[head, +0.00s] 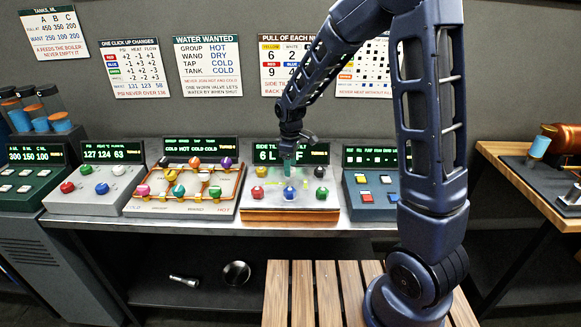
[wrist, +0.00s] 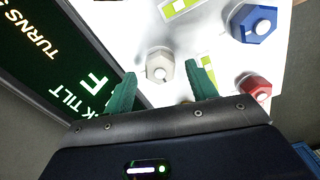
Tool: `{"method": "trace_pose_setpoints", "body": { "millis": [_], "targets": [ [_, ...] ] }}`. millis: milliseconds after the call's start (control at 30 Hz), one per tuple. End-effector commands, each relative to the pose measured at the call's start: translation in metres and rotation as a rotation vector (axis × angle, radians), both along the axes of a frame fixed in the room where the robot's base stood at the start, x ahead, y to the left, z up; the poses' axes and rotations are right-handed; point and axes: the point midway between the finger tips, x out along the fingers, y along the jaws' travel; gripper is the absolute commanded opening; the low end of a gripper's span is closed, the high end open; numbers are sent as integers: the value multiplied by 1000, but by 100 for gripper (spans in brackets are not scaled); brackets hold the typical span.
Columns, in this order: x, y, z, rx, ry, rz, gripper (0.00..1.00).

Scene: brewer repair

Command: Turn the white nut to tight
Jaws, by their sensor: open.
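The white nut (wrist: 160,66) is a pale hexagonal nut with a round centre on the light panel, seen in the wrist view. My gripper (wrist: 162,74) is open, with its two green fingers on either side of the nut's near edge; I cannot tell whether they touch it. In the head view my gripper (head: 289,174) points down over the back row of the nut panel (head: 290,215), and the white nut is hidden there. A blue nut (wrist: 254,23) and a red nut (wrist: 256,88) stand to its right in the wrist view.
A dark display (wrist: 50,75) with green letters stands close beside the fingers in the wrist view. In the head view, yellow (head: 261,171) and black (head: 321,194) nuts flank my gripper. A board with coloured knobs (head: 187,208) lies left, a switch box (head: 371,205) right.

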Motion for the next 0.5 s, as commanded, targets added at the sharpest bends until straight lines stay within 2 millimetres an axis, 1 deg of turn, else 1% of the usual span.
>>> {"method": "trace_pose_setpoints", "body": {
  "millis": [33, 133, 467, 500],
  "targets": [
    [0, 0, -4, -1, 1, 0, 57],
    [0, 0, -10, -1, 1, 0, 57],
    [0, 0, -12, 0, 0, 0, 57],
    [0, 0, -12, 0, 0, 0, 49]
  ]
}}
